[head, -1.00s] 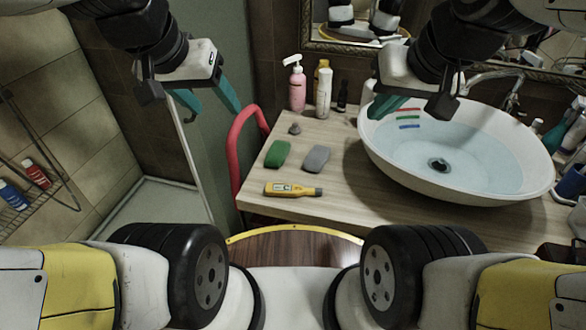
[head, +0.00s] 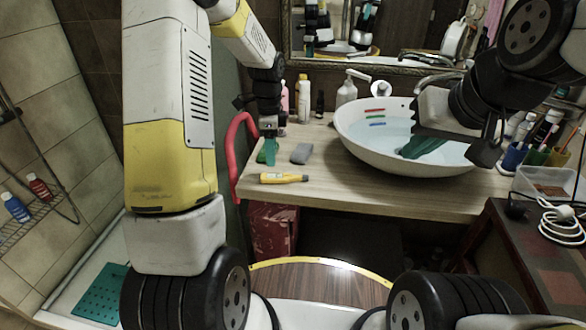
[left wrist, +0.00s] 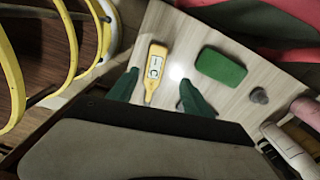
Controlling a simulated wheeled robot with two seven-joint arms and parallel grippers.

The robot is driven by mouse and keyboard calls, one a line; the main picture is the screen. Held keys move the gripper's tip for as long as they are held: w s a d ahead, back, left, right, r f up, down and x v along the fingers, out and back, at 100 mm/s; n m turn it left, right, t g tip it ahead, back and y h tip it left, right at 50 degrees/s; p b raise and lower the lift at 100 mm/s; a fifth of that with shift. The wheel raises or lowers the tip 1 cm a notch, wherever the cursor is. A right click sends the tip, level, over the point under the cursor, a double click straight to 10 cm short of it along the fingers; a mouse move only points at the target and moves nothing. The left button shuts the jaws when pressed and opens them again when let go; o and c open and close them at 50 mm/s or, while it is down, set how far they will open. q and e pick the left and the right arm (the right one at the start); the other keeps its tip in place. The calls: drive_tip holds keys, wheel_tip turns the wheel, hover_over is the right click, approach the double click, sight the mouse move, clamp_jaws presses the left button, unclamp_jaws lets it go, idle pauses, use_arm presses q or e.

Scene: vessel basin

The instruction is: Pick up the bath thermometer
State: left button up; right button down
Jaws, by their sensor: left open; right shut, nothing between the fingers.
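The yellow bath thermometer (head: 284,178) lies flat near the front edge of the wooden counter, left of the basin. In the left wrist view the thermometer (left wrist: 157,66), with its small display, appears framed between the fingertips. My left gripper (head: 269,150) is open and empty. In the head view it hangs just behind and left of the thermometer, in front of the green sponge; its exact height is unclear. In the left wrist view its teal fingers (left wrist: 157,92) are spread. My right gripper (head: 424,146) is shut and empty over the basin.
A green sponge (left wrist: 221,66) and a grey block (head: 301,153) lie behind the thermometer. The white basin (head: 350,140) holds water and stands to the right. Bottles (head: 304,98) stand along the back. A red rail (head: 233,150) curves beside the counter's left edge.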

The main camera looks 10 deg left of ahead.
sight(276, 175)
use_arm(q)
drive_tip(key=f, duration=0.5)
drive_tip(key=d+f, duration=0.1)
drive_tip(key=f, duration=0.1)
drive_tip(key=shift+s+f, duration=0.35)
clamp_jaws()
drive_tip(key=shift+r, duration=0.1)
drive_tip(key=shift+r, duration=0.5)
drive_tip(key=r, duration=0.1)
drive_tip(key=s+r, duration=0.1)
drive_tip(key=shift+d+r, duration=0.2)
drive_tip(key=shift+r, duration=0.1)
drive_tip(key=s+d+r, duration=0.1)
drive_tip(key=s+d, duration=0.3)
drive_tip(key=s, duration=1)
drive_tip(key=shift+s+r, duration=0.15)
drive_tip(key=shift+s, duration=0.05)
